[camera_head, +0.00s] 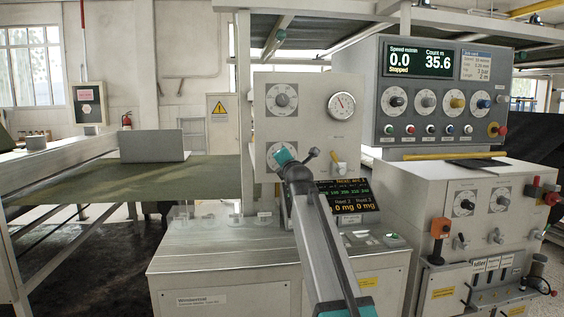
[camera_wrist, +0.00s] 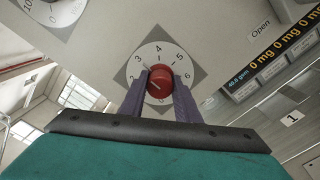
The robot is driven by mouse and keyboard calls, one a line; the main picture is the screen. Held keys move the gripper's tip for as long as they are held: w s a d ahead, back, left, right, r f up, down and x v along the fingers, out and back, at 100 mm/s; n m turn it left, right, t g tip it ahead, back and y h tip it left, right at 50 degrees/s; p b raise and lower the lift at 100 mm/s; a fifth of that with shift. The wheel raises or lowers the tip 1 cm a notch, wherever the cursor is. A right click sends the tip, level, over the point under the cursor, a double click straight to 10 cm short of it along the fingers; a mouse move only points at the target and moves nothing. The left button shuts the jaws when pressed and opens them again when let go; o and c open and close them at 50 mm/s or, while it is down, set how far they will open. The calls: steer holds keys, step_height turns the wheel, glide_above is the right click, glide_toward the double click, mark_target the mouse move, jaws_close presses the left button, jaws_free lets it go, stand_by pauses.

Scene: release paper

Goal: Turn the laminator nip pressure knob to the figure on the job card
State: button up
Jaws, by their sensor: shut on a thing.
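In the wrist view a red knob (camera_wrist: 159,84) sits at the centre of a round white dial (camera_wrist: 158,52) with figures around 3, 4, 5 and 6 showing. My gripper (camera_wrist: 161,79) is shut on this knob, one dark finger on each side. A pale line on the knob appears to run toward the lower left, but its exact setting is unclear. In the head view my gripper (camera_head: 284,157) covers the knob at the lower left of the upright grey panel. The job card (camera_head: 477,65) is at the upper right; its small text seems to read 3 bar.
Another dial (camera_head: 282,98) and a round gauge (camera_head: 342,105) are on the same panel, above and right of my gripper. A yellow-handled lever (camera_head: 338,163) is close on the right. A control console (camera_head: 440,90) with several knobs stands further right.

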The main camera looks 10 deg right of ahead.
steer(key=o, duration=1)
steer(key=shift+o, duration=0.2)
steer(key=shift+s, duration=0.2)
steer(key=s+b, duration=0.1)
steer(key=s, duration=1.2)
steer(key=shift+s+b, duration=0.2)
steer(key=shift+b, duration=0.1)
